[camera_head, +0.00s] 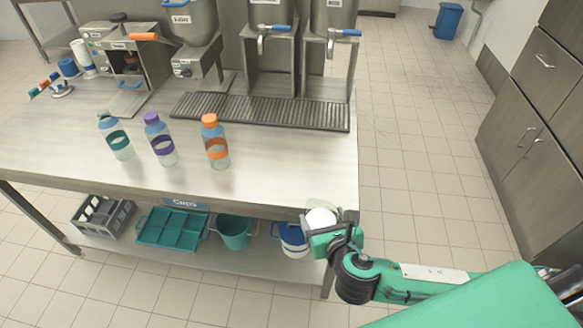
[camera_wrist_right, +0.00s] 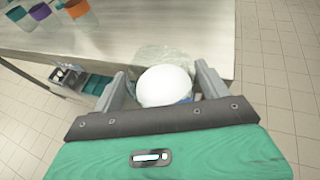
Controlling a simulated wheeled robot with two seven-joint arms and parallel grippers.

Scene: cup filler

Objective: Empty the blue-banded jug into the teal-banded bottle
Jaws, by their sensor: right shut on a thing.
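My right gripper (camera_head: 328,230) is shut on a clear vessel with white contents, which I take to be the jug (camera_head: 321,217), at the table's front right corner. In the wrist view its white round part (camera_wrist_right: 165,86) sits between the fingers, with a clear rim beyond. Its band is mostly hidden; a little blue shows beside it. The jug is well to the right of the teal-banded bottle. My left gripper is out of view.
A purple-capped bottle (camera_head: 160,140) and an orange-capped bottle (camera_head: 215,142) stand between the teal-banded bottle and the jug. Behind them are a drip grate (camera_head: 260,111) and dispensers with blue handles. The table front is clear. Below are a teal tray (camera_head: 172,229) and buckets.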

